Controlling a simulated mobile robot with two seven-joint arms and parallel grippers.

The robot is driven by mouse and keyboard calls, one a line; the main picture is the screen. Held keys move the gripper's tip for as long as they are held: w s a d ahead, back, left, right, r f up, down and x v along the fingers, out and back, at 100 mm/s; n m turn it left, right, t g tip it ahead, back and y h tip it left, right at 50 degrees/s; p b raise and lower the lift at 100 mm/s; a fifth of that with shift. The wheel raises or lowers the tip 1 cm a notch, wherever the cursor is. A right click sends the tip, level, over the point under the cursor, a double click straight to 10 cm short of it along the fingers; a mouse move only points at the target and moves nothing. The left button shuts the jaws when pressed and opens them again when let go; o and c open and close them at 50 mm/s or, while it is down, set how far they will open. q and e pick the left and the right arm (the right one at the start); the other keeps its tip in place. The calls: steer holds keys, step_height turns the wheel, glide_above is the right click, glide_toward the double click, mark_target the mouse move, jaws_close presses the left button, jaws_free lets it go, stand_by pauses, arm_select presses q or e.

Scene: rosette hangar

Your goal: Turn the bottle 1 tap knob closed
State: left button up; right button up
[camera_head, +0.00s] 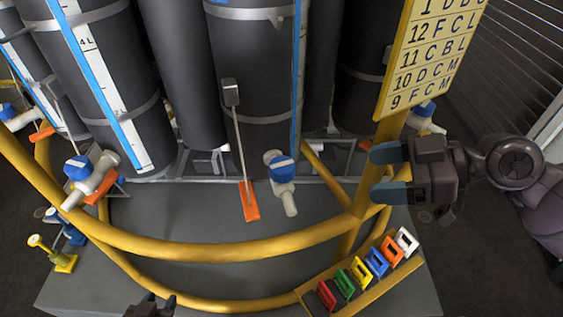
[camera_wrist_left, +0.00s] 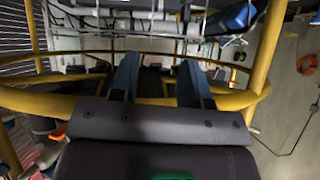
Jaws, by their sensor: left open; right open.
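Large dark bottles (camera_head: 251,60) stand behind a yellow rail, with blue tap knobs on white taps. One blue knob (camera_head: 281,166) is at the centre and another (camera_head: 78,168) is at the left. Others show at the far left (camera_head: 7,111) and at the right (camera_head: 425,108). I cannot tell which is bottle 1. My right gripper (camera_head: 388,172) is open and empty, near the yellow post to the right of the centre tap. My left gripper (camera_head: 155,303) is at the bottom edge, mostly cut off; its open, empty fingers show in the left wrist view (camera_wrist_left: 158,80).
The curved yellow rail (camera_head: 210,250) runs in front of the taps. A rack (camera_head: 355,305) with several coloured tags is at the lower right. A lettered yellow board (camera_head: 428,55) hangs at the upper right. An orange tag (camera_head: 250,201) hangs left of the centre tap.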

steer(key=p, duration=0.2)
glide_toward(284, 165)
steer(key=x, duration=0.4)
steer(key=shift+f, duration=0.15)
steer(key=x, duration=0.4)
steer(key=shift+w+a, duration=0.1)
steer(key=shift+a, duration=0.2)
arm_select(q)
steer(key=shift+a+r, duration=0.15)
steer(key=shift+r, duration=0.85)
arm_select(e)
steer(key=shift+x, duration=0.9)
steer(key=c, duration=0.9)
steer(key=shift+p, duration=0.4)
steer(key=shift+r+m+t+h+p, duration=0.25)
steer(key=shift+m+t+p, duration=0.4)
steer(key=shift+p, duration=0.45)
arm_select(q)
steer(key=shift+w+r, duration=0.15)
steer(key=shift+r, duration=0.9)
steer(key=shift+w+r, duration=0.15)
steer(key=shift+r, duration=0.9)
arm_select(e)
steer(key=shift+f+t, duration=0.25)
